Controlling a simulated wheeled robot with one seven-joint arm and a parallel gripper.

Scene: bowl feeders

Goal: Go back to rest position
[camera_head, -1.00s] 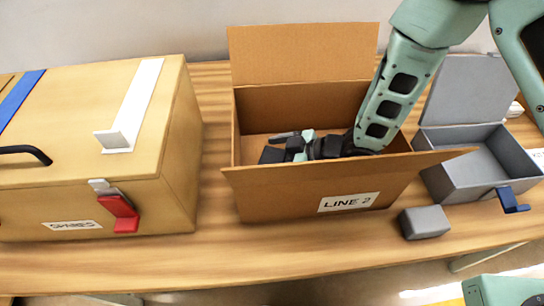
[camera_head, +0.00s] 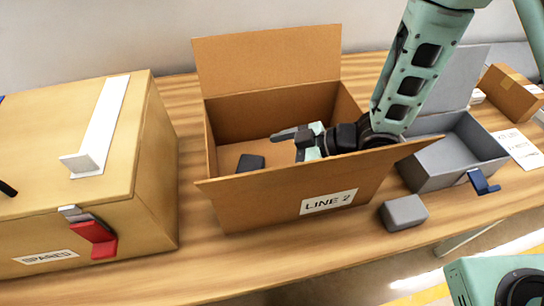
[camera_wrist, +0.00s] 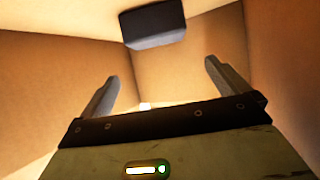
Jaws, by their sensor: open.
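My gripper (camera_head: 285,137) is inside the cardboard box (camera_head: 268,200) labelled "LINE 2", whose flaps stand open. In the wrist view my gripper (camera_wrist: 160,85) shows its two fingers wide apart with nothing between them. A dark grey block (camera_head: 250,163) lies in the box, left of and apart from the fingers. The block also shows in the wrist view (camera_wrist: 153,24), beyond the fingertips. My forearm passes over the box's right side. The lower part of the box's inside is hidden by the front flap.
A wooden chest (camera_head: 150,190) labelled "SPARES" with a red latch stands at left. A grey open-lidded box (camera_head: 430,170) stands close at right. A grey block (camera_head: 404,213) lies on the table before it. A small cardboard box (camera_head: 512,95) is at far right.

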